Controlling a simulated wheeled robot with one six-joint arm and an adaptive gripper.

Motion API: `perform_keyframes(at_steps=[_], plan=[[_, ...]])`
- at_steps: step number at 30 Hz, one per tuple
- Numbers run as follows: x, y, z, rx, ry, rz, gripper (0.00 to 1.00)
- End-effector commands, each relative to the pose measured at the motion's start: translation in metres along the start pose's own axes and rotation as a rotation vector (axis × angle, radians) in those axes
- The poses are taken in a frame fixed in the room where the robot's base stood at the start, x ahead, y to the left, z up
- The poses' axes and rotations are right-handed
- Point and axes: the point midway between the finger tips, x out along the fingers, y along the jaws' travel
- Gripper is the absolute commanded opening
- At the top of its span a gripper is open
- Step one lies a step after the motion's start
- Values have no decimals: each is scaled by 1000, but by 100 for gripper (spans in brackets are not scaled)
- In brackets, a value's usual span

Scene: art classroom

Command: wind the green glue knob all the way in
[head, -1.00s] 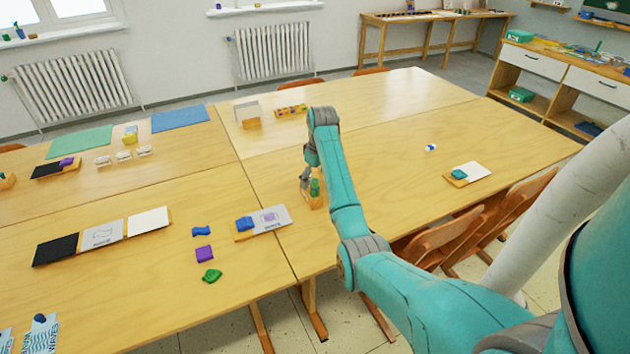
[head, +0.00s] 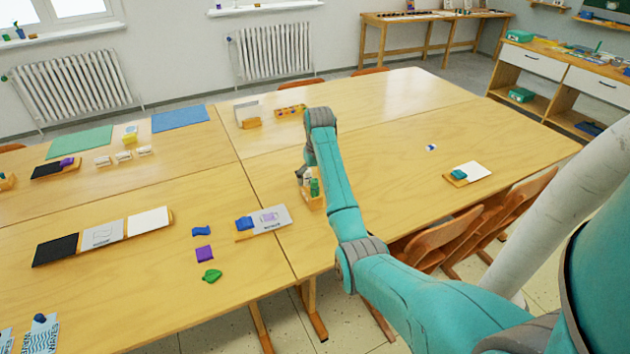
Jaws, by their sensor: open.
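The green glue knob (head: 315,187) appears as a small green upright piece in a small wooden holder (head: 312,203) near the seam of the tables. A paler piece stands beside the green one, partly covered. My gripper (head: 304,174) points down just left of and above the green piece, and my arm covers part of it. It is open with nothing visible in it. Whether its fingers touch anything is too small to tell.
A board with a blue block (head: 244,223) lies left of the holder. Blue, purple (head: 204,254) and green pieces lie farther left. A white card with a teal block (head: 459,174) lies to the right. The table between is mostly clear.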

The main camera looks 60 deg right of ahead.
Motion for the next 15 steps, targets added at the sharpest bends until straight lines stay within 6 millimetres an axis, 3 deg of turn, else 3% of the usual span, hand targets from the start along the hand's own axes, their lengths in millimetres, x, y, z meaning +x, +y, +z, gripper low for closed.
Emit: perform_keyframes(at_steps=[15], plan=[[0, -1, 0, 536, -1, 65, 94]])
